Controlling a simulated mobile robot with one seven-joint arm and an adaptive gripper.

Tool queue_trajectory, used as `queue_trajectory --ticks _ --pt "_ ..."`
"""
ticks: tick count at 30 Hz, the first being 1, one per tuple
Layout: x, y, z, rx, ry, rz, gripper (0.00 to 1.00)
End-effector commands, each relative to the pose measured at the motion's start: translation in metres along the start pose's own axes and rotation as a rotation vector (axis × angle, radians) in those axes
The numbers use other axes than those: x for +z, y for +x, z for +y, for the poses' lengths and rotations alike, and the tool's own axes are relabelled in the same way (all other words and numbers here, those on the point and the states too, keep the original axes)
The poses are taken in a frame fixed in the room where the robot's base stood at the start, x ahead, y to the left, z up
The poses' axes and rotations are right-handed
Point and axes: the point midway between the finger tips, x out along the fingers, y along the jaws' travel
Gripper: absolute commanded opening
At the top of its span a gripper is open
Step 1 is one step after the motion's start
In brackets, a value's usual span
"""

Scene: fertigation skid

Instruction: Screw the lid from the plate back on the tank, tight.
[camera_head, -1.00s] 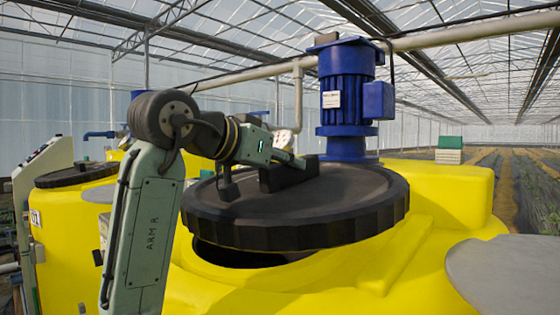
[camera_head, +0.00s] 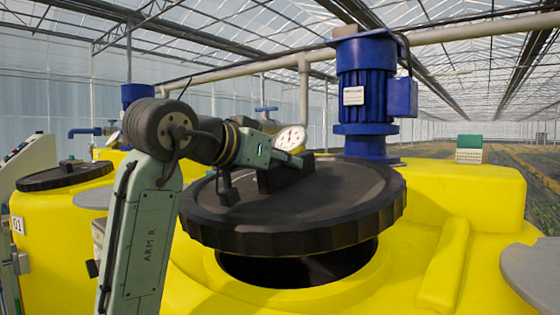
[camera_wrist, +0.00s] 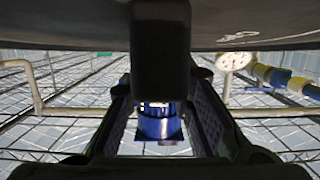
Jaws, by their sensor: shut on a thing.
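The large black ribbed lid (camera_head: 300,226) is in the air above the open mouth (camera_head: 298,268) of the yellow tank (camera_head: 340,300), slightly tilted in the picture. A dark gap shows between lid and tank. My gripper (camera_head: 278,166) is shut on the lid's raised grip bar (camera_head: 288,176) from the left side. In the wrist view the bar (camera_wrist: 160,45) stands between my fingers, under the lid's dark face. The grey round plate (camera_head: 535,270) at the right edge is partly cut off; the visible part is bare. The far rim of the mouth is hidden by the lid.
A blue motor (camera_head: 365,95) stands on the tank close behind the lid. A pressure gauge (camera_head: 291,139) and pipes are behind my gripper. Another yellow tank (camera_head: 50,225) with a closed black lid (camera_head: 65,177) stands at the left.

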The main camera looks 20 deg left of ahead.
Motion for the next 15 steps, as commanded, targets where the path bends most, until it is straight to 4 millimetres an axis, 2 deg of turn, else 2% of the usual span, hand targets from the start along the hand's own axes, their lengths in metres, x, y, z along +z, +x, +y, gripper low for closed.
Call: queue_trajectory --ticks 5,15 --pt "0.004 0.001 0.000 -0.001 0.001 0.005 0.00" --pt "0.027 0.011 0.000 -0.001 0.001 0.005 0.00"
